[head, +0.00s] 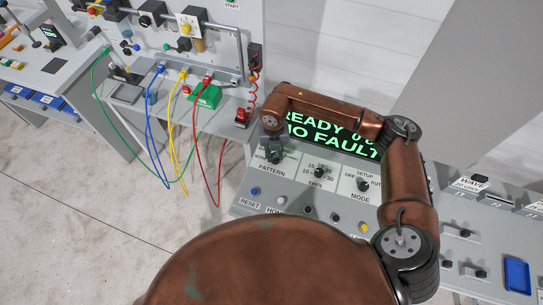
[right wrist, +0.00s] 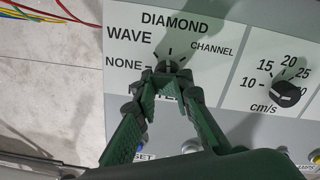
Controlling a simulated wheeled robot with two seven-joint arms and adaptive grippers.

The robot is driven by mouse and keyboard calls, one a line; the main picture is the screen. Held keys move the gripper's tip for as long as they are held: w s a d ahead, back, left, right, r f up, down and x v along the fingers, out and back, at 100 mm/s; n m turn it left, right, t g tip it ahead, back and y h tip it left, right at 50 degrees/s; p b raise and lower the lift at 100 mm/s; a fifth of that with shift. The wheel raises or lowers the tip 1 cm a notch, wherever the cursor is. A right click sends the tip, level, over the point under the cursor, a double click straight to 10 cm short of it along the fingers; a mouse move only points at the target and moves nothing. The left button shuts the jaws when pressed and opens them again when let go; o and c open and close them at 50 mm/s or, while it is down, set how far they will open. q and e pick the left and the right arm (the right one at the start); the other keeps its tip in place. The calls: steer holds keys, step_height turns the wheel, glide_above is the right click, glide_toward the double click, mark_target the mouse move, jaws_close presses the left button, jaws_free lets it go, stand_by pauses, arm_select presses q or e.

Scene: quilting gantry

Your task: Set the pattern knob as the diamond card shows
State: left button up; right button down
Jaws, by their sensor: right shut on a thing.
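The pattern knob (right wrist: 168,66) is on the grey control panel, with NONE, WAVE, DIAMOND and CHANNEL printed around it in the right wrist view. My right gripper (right wrist: 167,80) is shut on this knob, with a green finger on each side. The fingers cover much of the knob, so I cannot tell where its pointer stands. In the head view my right gripper (head: 274,152) reaches down to the panel above the word PATTERN. I cannot make out a diamond card in either view. My left gripper is not in view.
The speed knob (right wrist: 286,92) and mode knob (head: 364,184) are to the right. Buttons, including a blue one (head: 255,191), line the panel's front. A green-lettered display (head: 330,135) reads READY and NO FAULT, partly behind my arm. Coloured cables (head: 177,125) hang at left.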

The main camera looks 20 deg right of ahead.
steer(key=shift+d+f+m, duration=0.15)
steer(key=shift+d+m, duration=0.4)
steer(key=shift+m, duration=0.15)
steer(key=shift+s+f+m, duration=0.1)
steer(key=shift+f+m, duration=0.05)
steer(key=shift+m, duration=0.15)
steer(key=c, duration=2.1)
jaws_free()
steer(key=shift+s+d, duration=0.1)
steer(key=shift+d, duration=0.1)
steer(key=o, duration=0.5)
steer(key=shift+a, duration=0.25)
steer(key=shift+r, duration=0.2)
